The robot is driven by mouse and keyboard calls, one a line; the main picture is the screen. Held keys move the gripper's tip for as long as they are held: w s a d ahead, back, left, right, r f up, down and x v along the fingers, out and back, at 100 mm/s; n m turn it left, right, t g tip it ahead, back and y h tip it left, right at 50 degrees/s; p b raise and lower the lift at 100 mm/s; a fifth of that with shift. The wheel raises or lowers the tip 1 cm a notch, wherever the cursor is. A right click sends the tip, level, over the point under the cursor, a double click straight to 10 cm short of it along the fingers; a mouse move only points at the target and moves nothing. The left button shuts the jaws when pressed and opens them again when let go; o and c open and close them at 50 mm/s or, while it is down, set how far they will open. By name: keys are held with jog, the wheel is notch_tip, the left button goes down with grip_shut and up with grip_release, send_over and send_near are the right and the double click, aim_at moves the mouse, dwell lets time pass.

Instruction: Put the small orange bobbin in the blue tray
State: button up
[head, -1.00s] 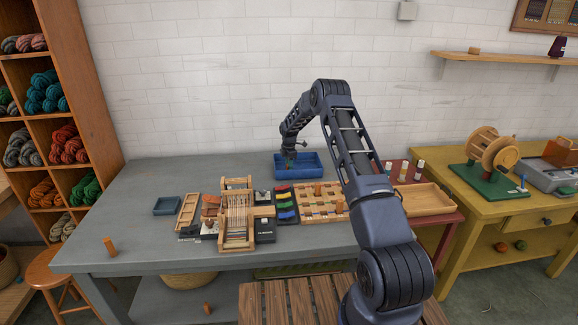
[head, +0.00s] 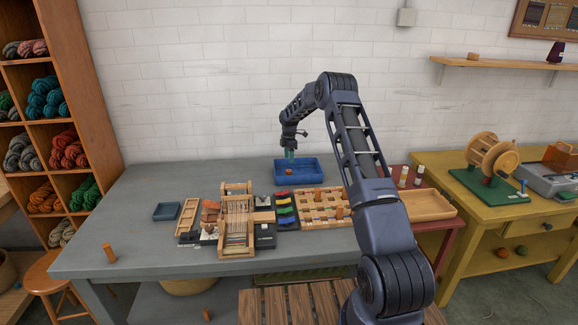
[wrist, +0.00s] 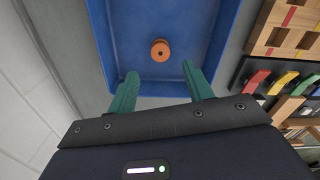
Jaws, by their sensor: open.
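The small orange bobbin (wrist: 160,50) lies inside the blue tray (wrist: 224,30), resting on its floor, in the wrist view. In the head view the bobbin (head: 289,170) shows as a small orange spot in the blue tray (head: 312,176) at the back of the grey table. My gripper (wrist: 160,88) has its two green fingers apart with nothing between them. In the head view my gripper (head: 290,154) is above the tray, and the bobbin is apart from the fingertips.
A wooden loom (head: 237,225) and a pegged wooden board (head: 318,205) stand in front of the tray. An orange cylinder (head: 109,252) stands at the table's front left, and another lies on the floor (head: 208,313). A small dark blue tray (head: 167,211) sits left of the loom.

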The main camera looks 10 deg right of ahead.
jog(key=s+d+r+m, duration=0.1)
jog(key=s+r, duration=0.2)
jog(key=r, duration=0.4)
jog(key=s+d+r+m+t, duration=0.1)
jog(key=s+r+m, duration=0.15)
jog(key=r, duration=0.35)
jog(key=s+d+r+m, duration=0.1)
jog(key=s+r, duration=0.3)
jog(key=r, duration=0.3)
jog(key=s+d+r+m+t, duration=0.1)
jog(key=s+d+r+m, duration=0.1)
jog(key=s+r, duration=0.6)
jog(key=s+d+r+m, duration=0.25)
jog(key=s+r, duration=0.25)
jog(key=s, duration=0.4)
jog(key=s+d+r+m+t, duration=0.1)
jog(key=s+d+r+m, duration=0.15)
jog(key=s, duration=0.85)
jog(key=s+d+r+m+t, duration=0.15)
jog(key=s+m, duration=0.25)
jog(key=s, duration=0.7)
jog(key=s+f+m, duration=0.2)
jog(key=s, duration=0.6)
jog(key=s+d+f+m, duration=0.1)
jog(key=s+f+m, duration=0.2)
jog(key=s, duration=0.5)
jog(key=shift+s, duration=0.4)
jog(key=shift+f+m, duration=0.1)
jog(key=shift+m, duration=0.15)
